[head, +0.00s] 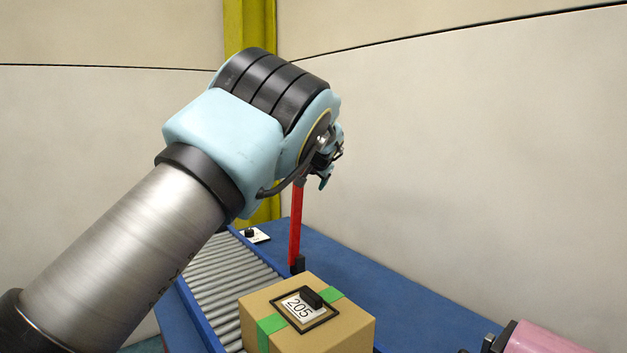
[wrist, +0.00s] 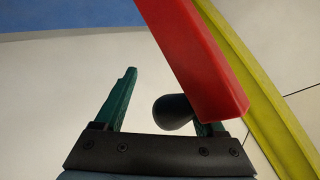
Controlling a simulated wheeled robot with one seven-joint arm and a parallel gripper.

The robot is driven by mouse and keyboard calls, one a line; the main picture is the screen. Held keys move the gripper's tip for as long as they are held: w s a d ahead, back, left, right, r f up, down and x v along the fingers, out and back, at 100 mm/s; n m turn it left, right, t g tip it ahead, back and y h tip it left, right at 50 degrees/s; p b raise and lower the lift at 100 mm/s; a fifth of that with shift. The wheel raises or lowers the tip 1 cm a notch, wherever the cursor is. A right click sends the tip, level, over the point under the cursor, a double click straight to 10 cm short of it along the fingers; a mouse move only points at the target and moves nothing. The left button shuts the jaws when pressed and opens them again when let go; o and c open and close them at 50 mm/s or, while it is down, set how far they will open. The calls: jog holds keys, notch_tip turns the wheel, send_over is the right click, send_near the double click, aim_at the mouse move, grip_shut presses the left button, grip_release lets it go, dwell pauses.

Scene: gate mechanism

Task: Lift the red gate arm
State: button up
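The red gate arm (head: 296,225) stands nearly upright beside the roller conveyor in the head view. In the wrist view the red gate arm (wrist: 200,62) crosses from the top to the right finger and hides most of that finger. A dark rounded knob (wrist: 173,111) sticks out from its near end. My gripper (head: 326,178) is at the top of the gate arm, partly hidden by my wrist. In the wrist view my gripper (wrist: 165,98) has its green fingers apart, with the knob between them, nearer the right one. A clear gap separates the knob from the left finger.
A cardboard box (head: 350,331) with green tape and a "205" label sits at the conveyor's (head: 235,290) near end. A blue surface (head: 400,300) lies to the right. A yellow post (head: 262,30) stands behind. A pink object (head: 540,340) is at lower right.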

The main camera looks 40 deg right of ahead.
jog(key=b+v, duration=0.4)
jog(key=v, duration=0.6)
jog(key=shift+s, duration=0.3)
jog(key=shift+r, duration=0.15)
jog(key=shift+c, duration=0.2)
